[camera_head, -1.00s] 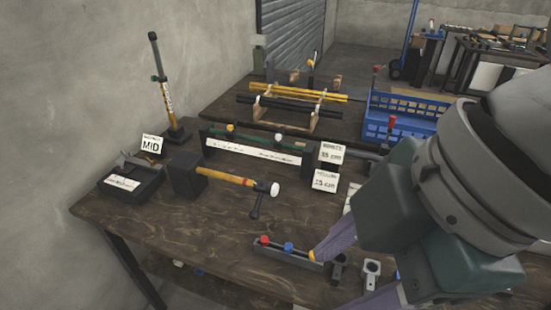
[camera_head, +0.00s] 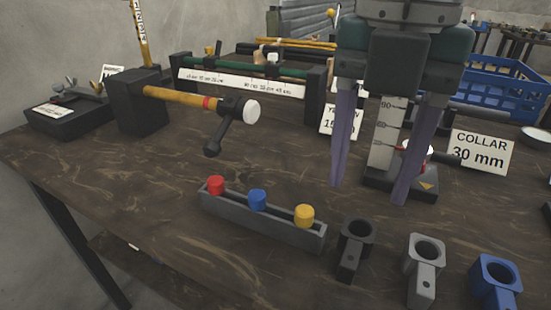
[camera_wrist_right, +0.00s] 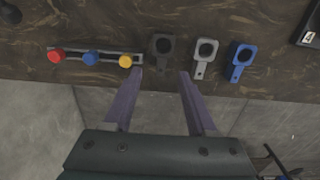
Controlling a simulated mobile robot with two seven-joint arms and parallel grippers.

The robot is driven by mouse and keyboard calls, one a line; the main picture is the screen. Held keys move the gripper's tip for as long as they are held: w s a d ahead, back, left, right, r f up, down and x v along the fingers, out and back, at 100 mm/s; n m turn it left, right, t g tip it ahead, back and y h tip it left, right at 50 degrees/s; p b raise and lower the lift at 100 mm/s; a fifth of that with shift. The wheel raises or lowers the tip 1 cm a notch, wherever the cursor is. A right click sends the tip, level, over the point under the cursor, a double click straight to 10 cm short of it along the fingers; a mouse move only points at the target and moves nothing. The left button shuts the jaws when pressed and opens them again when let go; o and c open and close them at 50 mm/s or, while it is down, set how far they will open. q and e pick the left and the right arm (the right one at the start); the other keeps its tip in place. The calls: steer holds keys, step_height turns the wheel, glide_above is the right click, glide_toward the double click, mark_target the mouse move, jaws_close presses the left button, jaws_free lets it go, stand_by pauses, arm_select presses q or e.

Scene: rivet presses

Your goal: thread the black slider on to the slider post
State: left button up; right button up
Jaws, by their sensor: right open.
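The black slider (camera_head: 355,245), a dark ring with a flat handle, lies on the table, right of the peg tray; it also shows in the right wrist view (camera_wrist_right: 161,46). An upright post with a white number scale (camera_head: 385,140) stands on a dark base behind it, partly hidden by my fingers. I cannot tell whether this is the slider post. My right gripper (camera_head: 368,194) is open and empty above the table, its purple fingers pointing down in front of the scale post. In the right wrist view the fingertips flank the black slider's handle end. My left gripper is not in view.
A grey tray (camera_head: 225,207) holds red, blue and yellow pegs. A grey slider (camera_head: 424,257) and a blue slider (camera_head: 494,277) lie right of the black one. A yellow rod (camera_head: 185,97) with a black clamp juts out at left. A "COLLAR 30 mm" card (camera_head: 478,152) stands at right.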

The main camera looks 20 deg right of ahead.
mark_target(355, 245)
step_height(355, 245, down, 4)
steer(key=shift+s+a+b, duration=0.15)
steer(key=shift+b, duration=0.4)
steer(key=f, duration=0.1)
steer(key=f+b, duration=0.1)
steer(key=f, duration=0.1)
steer(key=f+b, duration=0.1)
steer(key=f, duration=0.1)
steer(key=shift+s+f, duration=0.1)
steer(key=shift+s, duration=0.15)
steer(key=shift+c, duration=0.2)
jaws_close()
